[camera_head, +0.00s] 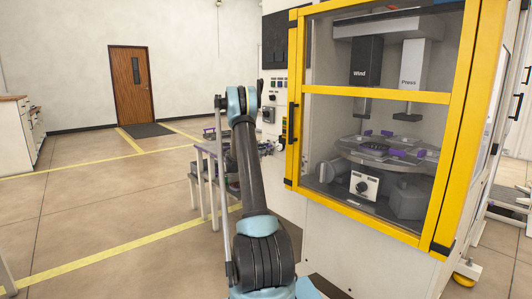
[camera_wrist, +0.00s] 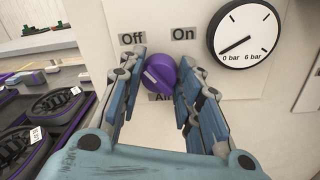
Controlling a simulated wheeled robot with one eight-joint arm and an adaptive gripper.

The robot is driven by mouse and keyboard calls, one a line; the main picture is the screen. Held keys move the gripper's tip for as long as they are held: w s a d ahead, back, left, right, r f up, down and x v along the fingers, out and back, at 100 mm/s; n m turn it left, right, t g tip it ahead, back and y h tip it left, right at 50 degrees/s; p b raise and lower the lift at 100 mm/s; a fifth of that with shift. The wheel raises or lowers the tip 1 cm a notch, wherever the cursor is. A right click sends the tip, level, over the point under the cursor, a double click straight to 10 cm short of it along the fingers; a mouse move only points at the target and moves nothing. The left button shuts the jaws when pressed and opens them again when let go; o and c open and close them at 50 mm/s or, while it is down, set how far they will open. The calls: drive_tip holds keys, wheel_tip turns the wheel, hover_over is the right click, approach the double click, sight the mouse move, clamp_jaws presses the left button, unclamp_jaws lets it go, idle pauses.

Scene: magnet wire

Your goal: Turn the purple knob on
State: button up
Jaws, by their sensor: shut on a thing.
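The purple knob (camera_wrist: 159,73) is on a pale panel in the wrist view, below the labels "Off" (camera_wrist: 132,38) and "On" (camera_wrist: 183,34). A label below it, partly hidden, seems to read "Air". The white mark on the knob points to the upper left, toward "Off". My gripper (camera_wrist: 161,76) is shut on the knob, with one finger on its left and one on its right. In the head view my arm reaches to the panel beside the yellow-framed machine, and the knob cannot be made out there.
A round gauge (camera_wrist: 246,35) right of the knob has its needle near 0 bar. The yellow-framed cabinet (camera_head: 375,97) stands right of my arm. Open floor (camera_head: 100,190) lies to the left.

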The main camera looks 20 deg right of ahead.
drive_tip(key=shift+s+f+m+g+h, duration=0.1)
drive_tip(key=shift+m+g+h, duration=0.05)
drive_tip(key=shift+m, duration=2.45)
drive_tip(key=shift+f+m+g+h, duration=0.1)
drive_tip(key=shift+m+h, duration=0.1)
drive_tip(key=shift+m, duration=2.4)
drive_tip(key=shift+s+f+m+g+h, duration=0.1)
drive_tip(key=shift+m+g+h, duration=0.05)
drive_tip(key=shift+m, duration=2.45)
drive_tip(key=shift+w+m, duration=0.1)
drive_tip(key=shift+m, duration=0.2)
drive_tip(key=o, duration=1)
drive_tip(key=shift+o, duration=0.2)
drive_tip(key=v, duration=1.2)
